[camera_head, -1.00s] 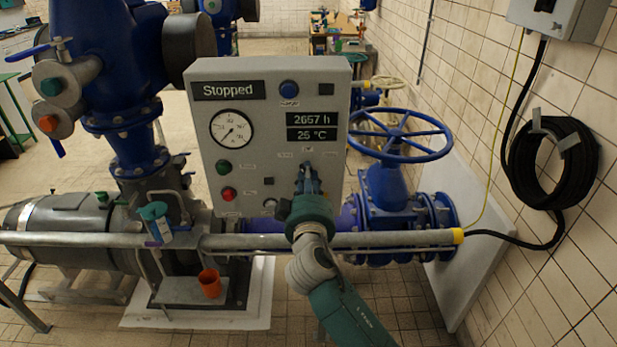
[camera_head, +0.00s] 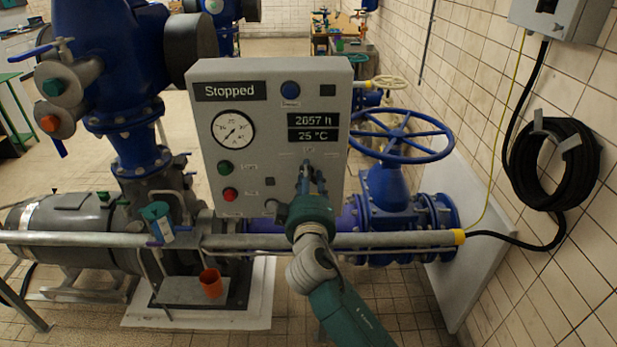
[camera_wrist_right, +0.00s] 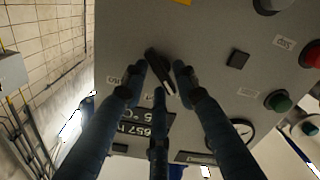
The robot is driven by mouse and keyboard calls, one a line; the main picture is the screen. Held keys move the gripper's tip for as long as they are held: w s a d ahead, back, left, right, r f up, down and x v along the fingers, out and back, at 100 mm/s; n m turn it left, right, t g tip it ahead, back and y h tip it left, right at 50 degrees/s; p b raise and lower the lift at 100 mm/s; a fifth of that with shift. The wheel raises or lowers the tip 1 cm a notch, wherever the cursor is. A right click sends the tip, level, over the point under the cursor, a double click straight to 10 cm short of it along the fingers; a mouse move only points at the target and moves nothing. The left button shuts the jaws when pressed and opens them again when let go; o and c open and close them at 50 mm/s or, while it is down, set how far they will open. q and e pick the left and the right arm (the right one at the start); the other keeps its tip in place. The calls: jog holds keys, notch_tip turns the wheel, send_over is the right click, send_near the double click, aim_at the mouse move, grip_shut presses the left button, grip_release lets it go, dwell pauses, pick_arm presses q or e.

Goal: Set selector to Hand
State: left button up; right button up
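The selector (camera_wrist_right: 160,70) is a black elongated knob on the grey control panel (camera_head: 205,150). In the right wrist view it stands tilted, its long side running diagonally, with small labels near it that I cannot read. My right gripper (camera_wrist_right: 160,76) is at the panel face, with its dark fingers spread around the knob. One finger is on each side and a third is below it in that view. Gaps show beside the knob; contact is unclear. In the head view the right gripper (camera_head: 312,182) covers the panel's lower right part. My left gripper is not in view.
The panel carries a "Stopped" display (camera_head: 230,91), a gauge (camera_head: 233,130), a green button (camera_head: 225,168), a red button (camera_head: 230,194) and a blue button (camera_head: 290,90). A horizontal pipe (camera_head: 400,240) crosses in front below. A blue handwheel (camera_head: 400,136) stands close at right.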

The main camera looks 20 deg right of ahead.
jog(key=shift+s, duration=0.1)
jog(key=v, duration=1.1)
jog(key=shift+s, duration=0.35)
jog(key=shift+a, duration=0.15)
